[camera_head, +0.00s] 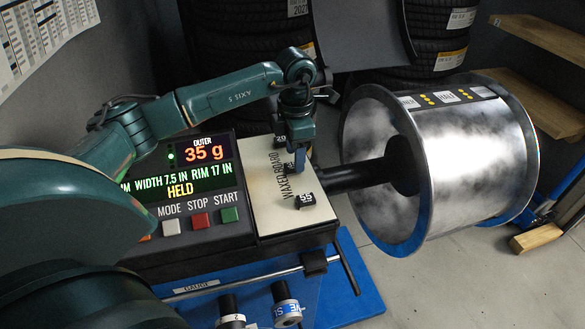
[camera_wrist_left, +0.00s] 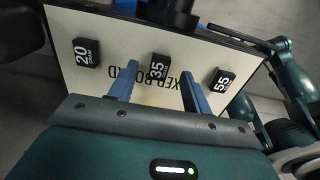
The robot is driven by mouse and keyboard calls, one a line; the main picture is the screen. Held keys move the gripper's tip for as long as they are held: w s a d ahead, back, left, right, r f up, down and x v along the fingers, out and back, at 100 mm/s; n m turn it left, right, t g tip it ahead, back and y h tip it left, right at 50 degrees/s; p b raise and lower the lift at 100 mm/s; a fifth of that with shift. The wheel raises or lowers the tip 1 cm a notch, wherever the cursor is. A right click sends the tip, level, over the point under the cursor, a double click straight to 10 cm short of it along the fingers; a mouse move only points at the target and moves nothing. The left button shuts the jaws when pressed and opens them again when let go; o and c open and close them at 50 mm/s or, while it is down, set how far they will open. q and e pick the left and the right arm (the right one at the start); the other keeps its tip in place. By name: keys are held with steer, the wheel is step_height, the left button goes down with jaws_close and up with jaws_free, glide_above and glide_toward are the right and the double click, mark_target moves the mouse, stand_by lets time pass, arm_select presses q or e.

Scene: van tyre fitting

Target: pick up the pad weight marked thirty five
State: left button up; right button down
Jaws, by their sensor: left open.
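The pad weight marked 35 (camera_wrist_left: 159,67) is a small black block with a white label. It lies on the cream waxed board (camera_wrist_left: 112,90) between the 20 weight (camera_wrist_left: 86,52) and the 55 weight (camera_wrist_left: 221,79). My left gripper (camera_wrist_left: 159,70) is open, its two blue fingers apart on either side of the 35 weight, with visible gaps. In the head view my left gripper (camera_head: 298,163) points down over the board (camera_head: 270,205) and largely hides the 35 weight. The 55 weight (camera_head: 305,200) and part of the 20 weight (camera_head: 279,138) show there. My right gripper is in neither view.
The balancer's display (camera_head: 200,150) reads OUTER 35 g and HELD, above several buttons (camera_head: 200,221). A shaft (camera_head: 350,178) and a large metal rim (camera_head: 440,155) are right of the board. Stacked tyres (camera_head: 440,55) stand behind. Grey floor (camera_head: 450,290) is open at front right.

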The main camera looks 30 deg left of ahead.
arm_select(q)
steer(key=shift+f, duration=1.35)
steer(key=shift+c, duration=0.6)
steer(key=c, duration=0.9)
steer(key=shift+r, duration=0.1)
steer(key=shift+c, duration=0.2)
step_height(320, 180, up, 10)
